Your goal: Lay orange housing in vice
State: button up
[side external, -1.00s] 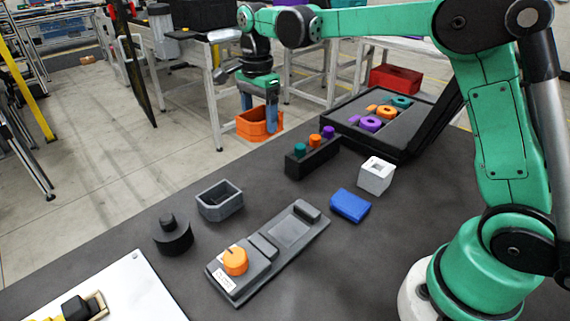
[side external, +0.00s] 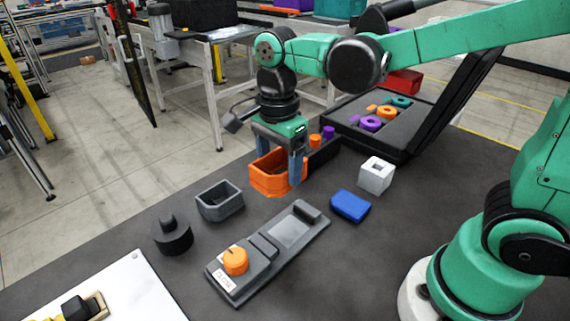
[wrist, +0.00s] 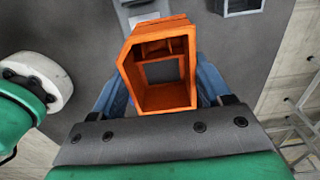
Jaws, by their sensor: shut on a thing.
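The orange housing (side external: 268,182) is an open, box-like shell with one pointed end. My gripper (side external: 277,166) is shut on it, with a blue finger on each side. The housing hangs above the dark table, behind the vice. In the wrist view the housing (wrist: 186,65) fills the space between the fingers (wrist: 158,88), and I see through its opening. The grey vice (side external: 252,284) lies on the table with an orange knob (side external: 235,261) at its near end. Its light bed (side external: 289,232) between the raised blocks is empty. In the wrist view the housing partly hides it.
A grey pentagonal container (side external: 219,207) and a black round post (side external: 172,238) stand left of the vice. A blue block (side external: 350,206) and a white square block (side external: 376,176) lie right. A black holder with coloured pegs (side external: 326,153) and an open case (side external: 400,150) are behind.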

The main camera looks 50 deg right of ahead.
jog(key=shift+s+a+f, duration=0.2)
jog(key=shift+s+f, duration=0.55)
jog(key=shift+s, duration=0.3)
jog(key=shift+f, duration=2.95)
jog(key=shift+f, duration=1.5)
jog(key=o, duration=1.3)
jog(key=shift+r, duration=4.5)
